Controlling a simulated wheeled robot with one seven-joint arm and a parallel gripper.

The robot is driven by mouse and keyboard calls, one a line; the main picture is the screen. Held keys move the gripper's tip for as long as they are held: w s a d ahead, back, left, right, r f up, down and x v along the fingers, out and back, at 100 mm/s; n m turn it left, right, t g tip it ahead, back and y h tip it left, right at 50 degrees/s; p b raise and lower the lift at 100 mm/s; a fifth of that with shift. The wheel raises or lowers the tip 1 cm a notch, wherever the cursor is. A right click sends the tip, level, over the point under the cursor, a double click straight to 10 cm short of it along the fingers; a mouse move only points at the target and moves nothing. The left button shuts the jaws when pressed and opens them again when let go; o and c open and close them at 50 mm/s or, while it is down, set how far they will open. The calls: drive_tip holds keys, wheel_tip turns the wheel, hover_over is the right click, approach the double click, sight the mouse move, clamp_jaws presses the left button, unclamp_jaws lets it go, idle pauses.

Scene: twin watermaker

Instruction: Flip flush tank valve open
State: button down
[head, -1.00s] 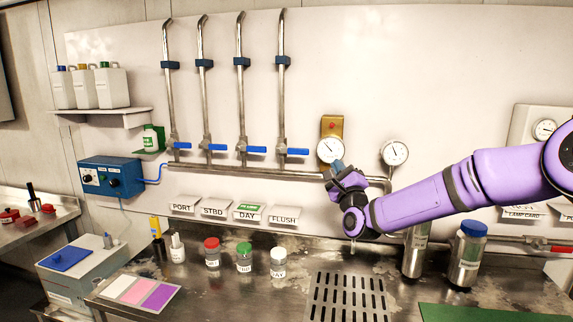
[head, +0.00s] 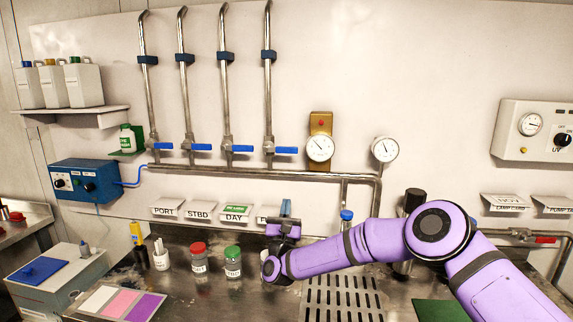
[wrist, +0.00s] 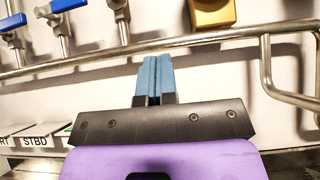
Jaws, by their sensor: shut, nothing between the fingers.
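The flush valve with its blue lever (head: 286,150) is on the rightmost of several vertical pipes, above the partly covered FLUSH label (head: 263,218). Its lever points right, crosswise to the pipe. My gripper (head: 286,208) is below and apart from this lever, in front of the FLUSH label, with its fingers pointing up. In the wrist view the blue fingers (wrist: 153,80) are shut together and empty. They are below the horizontal manifold pipe (wrist: 190,40). The valve body nearest the brass gauge block (wrist: 212,12) shows at the top edge; its lever is out of frame.
Three similar valves with blue levers (head: 242,149) stand to the left. A pressure gauge (head: 319,148) and a second gauge (head: 384,149) are to the right. Capped jars (head: 233,262) stand on the steel counter below. The wall between manifold and labels is clear.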

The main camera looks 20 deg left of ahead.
sight(280, 150)
drive_tip(key=shift+r+y, duration=0.1)
drive_tip(key=shift+y, duration=0.2)
drive_tip(key=s+r+x, duration=0.1)
drive_tip(key=x, duration=1.1)
drive_tip(key=shift+d+r, duration=0.25)
drive_tip(key=shift+r, duration=0.4)
